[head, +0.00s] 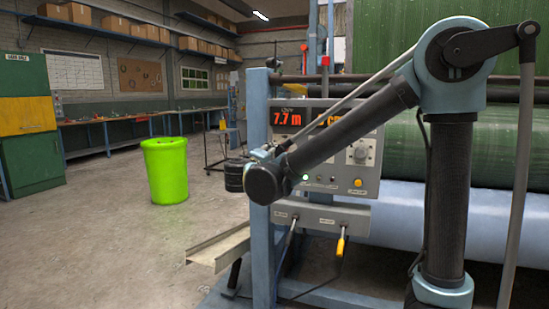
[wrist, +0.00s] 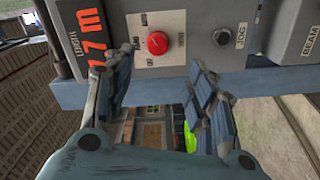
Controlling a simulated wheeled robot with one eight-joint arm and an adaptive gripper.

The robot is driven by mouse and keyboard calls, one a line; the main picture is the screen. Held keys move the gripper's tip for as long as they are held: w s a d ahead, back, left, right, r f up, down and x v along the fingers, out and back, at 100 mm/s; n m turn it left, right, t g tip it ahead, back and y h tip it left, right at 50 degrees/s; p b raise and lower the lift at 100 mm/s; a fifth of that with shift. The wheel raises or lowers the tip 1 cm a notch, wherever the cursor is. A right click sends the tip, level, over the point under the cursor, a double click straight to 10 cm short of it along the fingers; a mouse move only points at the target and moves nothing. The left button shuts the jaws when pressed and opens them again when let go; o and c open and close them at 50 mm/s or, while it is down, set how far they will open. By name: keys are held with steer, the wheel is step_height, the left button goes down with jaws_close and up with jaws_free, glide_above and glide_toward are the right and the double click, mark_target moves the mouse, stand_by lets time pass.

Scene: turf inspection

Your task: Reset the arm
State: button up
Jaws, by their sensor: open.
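My arm stands at the right in the head view, its forearm reaching down and left across the front of the grey control panel (head: 347,178). My gripper (wrist: 160,92) shows in the wrist view with its two blue-padded fingers spread apart and nothing held between them. Whether a finger touches the panel I cannot tell. The orange length display (head: 288,119) reads 7.7 m and is partly covered by my forearm.
A large green roll (head: 508,140) stands behind my arm, above a pale blue roller (head: 400,215). A lever with a yellow handle (head: 340,246) hangs below the panel. A metal channel (head: 218,250) juts out left. A lime bin (head: 166,172) stands on open floor.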

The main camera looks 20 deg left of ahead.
stand_by(0.3)
steer(key=w+d+f+m+g+h, duration=0.1)
steer(key=d+f+m+g+h, duration=0.3)
steer(key=d, duration=1.4)
steer(key=w+d+f+m+g, duration=0.15)
steer(key=d+f+g, duration=0.5)
steer(key=d, duration=1.15)
steer(key=s+d+f+m+g+y, duration=0.2)
steer(key=s+d+f+m+g, duration=0.2)
steer(key=s+d+f, duration=0.7)
steer(key=s+f+m+g+y, duration=0.1)
steer(key=s+f+m+y, duration=0.2)
steer(key=s+f, duration=0.3)
steer(key=shift+s+a+f+m+y, duration=0.2)
steer(key=shift+s+a+m+y, duration=0.15)
steer(key=shift+s, duration=2.15)
